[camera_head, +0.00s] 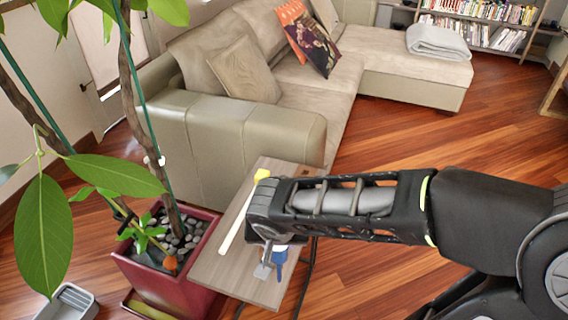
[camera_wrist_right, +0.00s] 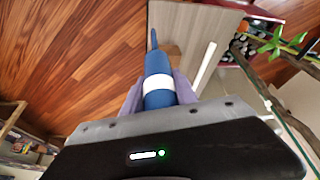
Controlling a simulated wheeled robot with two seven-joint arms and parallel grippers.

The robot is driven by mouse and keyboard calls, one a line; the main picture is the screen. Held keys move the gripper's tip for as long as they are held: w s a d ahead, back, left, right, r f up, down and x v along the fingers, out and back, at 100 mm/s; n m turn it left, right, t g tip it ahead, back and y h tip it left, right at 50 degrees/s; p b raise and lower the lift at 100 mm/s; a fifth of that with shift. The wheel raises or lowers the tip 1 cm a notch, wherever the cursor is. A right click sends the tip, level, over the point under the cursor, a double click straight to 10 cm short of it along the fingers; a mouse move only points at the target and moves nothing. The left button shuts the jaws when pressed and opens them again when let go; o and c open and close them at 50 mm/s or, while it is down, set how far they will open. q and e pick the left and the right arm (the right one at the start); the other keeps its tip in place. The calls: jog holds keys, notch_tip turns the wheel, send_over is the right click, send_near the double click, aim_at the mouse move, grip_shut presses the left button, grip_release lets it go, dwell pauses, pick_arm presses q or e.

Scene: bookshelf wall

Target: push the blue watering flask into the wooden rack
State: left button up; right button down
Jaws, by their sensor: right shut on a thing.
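The blue watering flask (camera_wrist_right: 158,70) has a white band and a thin spout pointing away from my wrist. My right gripper (camera_wrist_right: 160,98) is shut on it, with a pale finger on each side. In the head view the flask (camera_head: 280,257) shows as a small blue patch beside my right gripper (camera_head: 266,268), over the small wooden table. A small tan wooden piece (camera_wrist_right: 173,52) beside the spout may be the wooden rack; most of it is hidden. I cannot tell whether the flask touches it. My left gripper is not in view.
The small grey-brown table (camera_head: 213,270) carries a long pale stick with a yellow end (camera_head: 240,215). A red planter (camera_head: 170,285) with a leafy plant stands close on the left. A beige sofa (camera_head: 230,130) is behind. The floor to the right is clear apart from my arm.

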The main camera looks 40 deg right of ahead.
jog(key=w+d+r, duration=0.5)
jog(key=w+d, duration=0.6)
jog(key=w, duration=0.3)
jog(key=shift+r, duration=0.2)
jog(key=shift+f, duration=0.1)
notch_tip(320, 180, down, 6)
jog(key=b, duration=0.4)
jog(key=shift+w+b, duration=0.1)
jog(key=shift+b, duration=0.8)
dwell(1.0)
jog(key=shift+f, duration=0.2)
dwell(0.3)
